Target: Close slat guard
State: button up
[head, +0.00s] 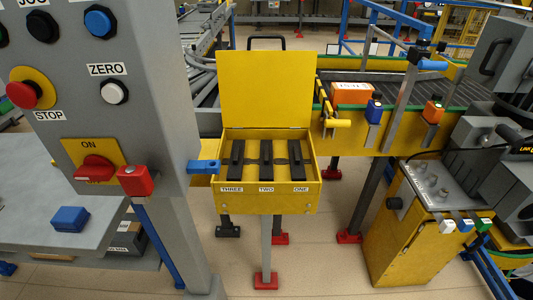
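No part is labelled as the slat guard, so I cannot tell for certain which one it is. A yellow box (265,202) on a grey leg stands in the middle of the head view. Its yellow lid (265,88) stands open and upright at the back, with a black handle (267,42) above it. Inside are three black levers marked THREE, TWO and ONE. To the right, a slatted conveyor (460,95) has a yellow side wall and a yellow bar handle (337,123) at its near left end. My gripper is not in view.
A grey control panel (130,120) with buttons and a red switch stands close on the left. A blue block (70,219) lies on a grey table. A yellow control cabinet (385,240) stands at the right. The floor between the legs is partly clear.

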aim_at(258, 88)
jog(key=i+l+u, duration=0.4)
jog(key=l, duration=0.25)
jog(key=i+l+u, duration=0.15)
jog(key=l, duration=0.15)
jog(key=i+l+u, duration=0.2)
jog(key=l, duration=0.2)
jog(key=l+u, duration=0.2)
jog(key=l, duration=0.15)
jog(key=i+l+u, duration=0.2)
jog(key=l, duration=0.25)
jog(key=k, duration=0.05)
